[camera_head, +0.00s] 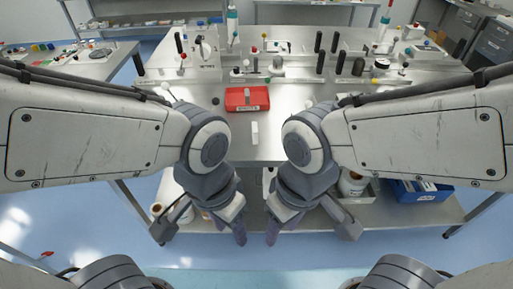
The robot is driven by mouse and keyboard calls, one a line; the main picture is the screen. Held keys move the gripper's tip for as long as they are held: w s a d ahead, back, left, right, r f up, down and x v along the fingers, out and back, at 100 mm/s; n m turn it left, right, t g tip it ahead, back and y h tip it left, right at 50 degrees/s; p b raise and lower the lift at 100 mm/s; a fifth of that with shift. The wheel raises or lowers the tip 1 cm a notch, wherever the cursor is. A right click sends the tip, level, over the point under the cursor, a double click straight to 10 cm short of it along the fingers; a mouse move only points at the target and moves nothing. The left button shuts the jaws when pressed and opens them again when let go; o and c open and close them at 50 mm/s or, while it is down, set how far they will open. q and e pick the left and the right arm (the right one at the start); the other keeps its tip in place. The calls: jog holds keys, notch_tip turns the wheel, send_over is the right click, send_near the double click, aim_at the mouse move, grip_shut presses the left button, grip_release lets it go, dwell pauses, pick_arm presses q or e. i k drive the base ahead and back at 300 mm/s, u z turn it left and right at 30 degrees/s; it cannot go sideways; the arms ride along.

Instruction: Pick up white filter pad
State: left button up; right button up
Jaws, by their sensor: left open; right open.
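A small white strip-like piece (254,133), which looks like the white filter pad, lies flat on the metal table (285,145) near its front edge, just in front of a red box (247,98). My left gripper (201,229) is open and empty, pointing down in front of the table, left of the pad. My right gripper (310,230) is open and empty, also in front of the table, right of the pad. Neither gripper touches the pad. Both stand nearer to me than the table's front edge.
Black upright handles and fixtures (320,62) stand along the back of the table. A side table (85,62) with small items stands at left.

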aim_at(254, 127)
jog(key=i, duration=0.9)
jog(key=u, duration=0.55)
